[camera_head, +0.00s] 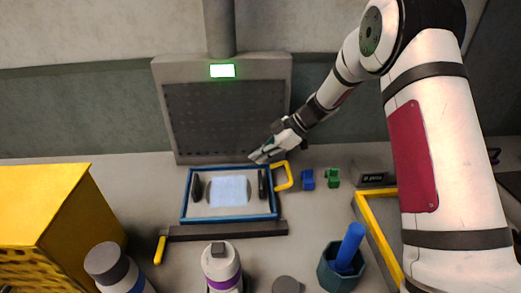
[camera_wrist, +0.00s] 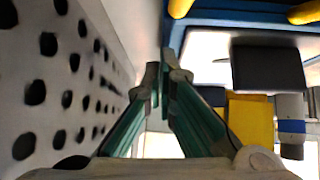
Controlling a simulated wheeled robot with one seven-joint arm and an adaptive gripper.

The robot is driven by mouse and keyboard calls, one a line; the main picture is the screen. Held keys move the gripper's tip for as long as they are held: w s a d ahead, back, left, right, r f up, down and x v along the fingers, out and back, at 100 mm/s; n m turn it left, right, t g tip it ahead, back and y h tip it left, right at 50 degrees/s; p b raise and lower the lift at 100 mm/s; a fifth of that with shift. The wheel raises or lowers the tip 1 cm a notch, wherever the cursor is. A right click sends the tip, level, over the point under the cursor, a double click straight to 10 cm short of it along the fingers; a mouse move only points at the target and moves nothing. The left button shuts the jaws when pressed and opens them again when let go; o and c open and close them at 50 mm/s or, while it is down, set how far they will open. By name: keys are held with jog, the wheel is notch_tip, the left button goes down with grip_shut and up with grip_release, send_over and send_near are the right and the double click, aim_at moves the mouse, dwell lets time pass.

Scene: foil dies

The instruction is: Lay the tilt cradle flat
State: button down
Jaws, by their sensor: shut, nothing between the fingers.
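The tilt cradle, a blue rectangular frame (camera_head: 183,199) around a pale plate with dark side blocks, sits on the worktop before the grey perforated panel. It looks level or nearly so; I cannot tell any slight tilt. Its yellow handle (camera_head: 290,177) sticks out at the right side. My gripper (camera_head: 257,157) is above the frame's back right corner, close to the panel, apart from the handle. In the wrist view my gripper (camera_wrist: 163,72) is shut and empty, and the blue frame (camera_wrist: 225,18) shows at the top edge, as that view seems upside down.
The perforated panel (camera_head: 215,118) has a lit green display (camera_head: 222,71). A yellow box (camera_head: 45,205) stands left. Bottles (camera_head: 222,262) and a teal cup (camera_head: 338,272) stand in front. A dark bar (camera_head: 228,231) lies before the cradle. Blue (camera_head: 307,179) and green (camera_head: 332,178) pieces lie right.

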jog(key=shift+w+f+b, duration=0.2)
jog(key=shift+f+b, duration=0.1)
jog(key=shift+f, duration=0.3)
jog(key=shift+w+f+b, duration=0.15)
jog(key=shift+f+b, duration=0.1)
jog(key=shift+f, duration=0.35)
jog(key=shift+d, duration=0.1)
